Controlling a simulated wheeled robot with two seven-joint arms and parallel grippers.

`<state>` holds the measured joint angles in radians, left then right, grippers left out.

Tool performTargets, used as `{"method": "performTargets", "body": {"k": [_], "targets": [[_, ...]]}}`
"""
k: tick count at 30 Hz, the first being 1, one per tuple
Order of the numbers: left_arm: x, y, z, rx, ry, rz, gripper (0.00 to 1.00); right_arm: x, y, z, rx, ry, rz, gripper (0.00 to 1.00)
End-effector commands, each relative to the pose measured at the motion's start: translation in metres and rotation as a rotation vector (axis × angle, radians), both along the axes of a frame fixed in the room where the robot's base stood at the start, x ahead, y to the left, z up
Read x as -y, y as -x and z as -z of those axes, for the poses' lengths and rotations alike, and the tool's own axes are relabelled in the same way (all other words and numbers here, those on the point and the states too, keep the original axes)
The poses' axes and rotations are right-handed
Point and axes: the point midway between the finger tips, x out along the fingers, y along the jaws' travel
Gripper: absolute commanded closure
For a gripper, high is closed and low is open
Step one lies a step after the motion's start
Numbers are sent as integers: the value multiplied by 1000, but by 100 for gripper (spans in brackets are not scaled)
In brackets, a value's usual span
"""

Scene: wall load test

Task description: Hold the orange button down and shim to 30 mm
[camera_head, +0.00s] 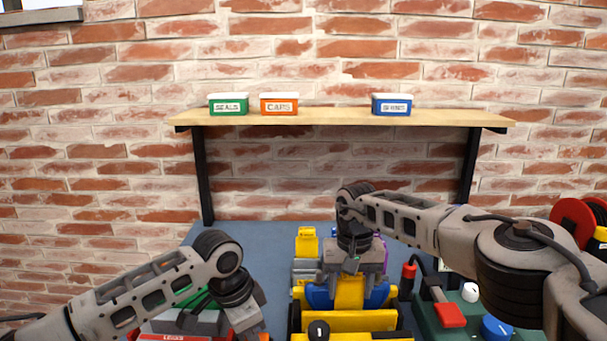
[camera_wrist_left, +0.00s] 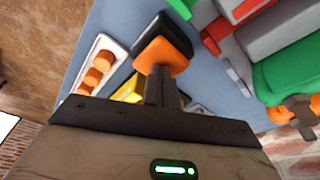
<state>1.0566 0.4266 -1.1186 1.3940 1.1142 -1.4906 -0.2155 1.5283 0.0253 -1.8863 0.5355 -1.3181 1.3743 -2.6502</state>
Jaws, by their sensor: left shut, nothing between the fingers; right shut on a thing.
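The orange button (camera_wrist_left: 158,57) is an orange block with a black part in the left wrist view. My left gripper (camera_wrist_left: 160,80) is shut and empty, its closed fingertips at the orange face; I cannot tell how far it is pressed. In the head view my left gripper (camera_head: 258,325) points down at the lower left, with its tips mostly hidden. My right gripper (camera_head: 352,268) is shut over the yellow and blue machine (camera_head: 350,320) in the middle. What it grips is hidden by its own body. I cannot read any 30 mm mark.
A shelf (camera_head: 345,116) carries a green box (camera_head: 228,105), an orange box (camera_head: 279,104) and a blue box (camera_head: 391,105). A green panel (camera_head: 450,322) with a red part (camera_head: 450,314) and a blue knob (camera_head: 496,327) stands to the right. Red reels (camera_head: 572,220) are at far right.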

Motion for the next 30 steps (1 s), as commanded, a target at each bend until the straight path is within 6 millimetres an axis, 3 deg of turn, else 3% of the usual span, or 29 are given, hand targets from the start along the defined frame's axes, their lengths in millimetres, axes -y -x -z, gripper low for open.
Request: {"method": "performTargets", "body": {"k": [30], "targets": [[1, 3, 3, -8, -1, 2, 100, 0, 0, 18, -1, -1, 0, 73]]}}
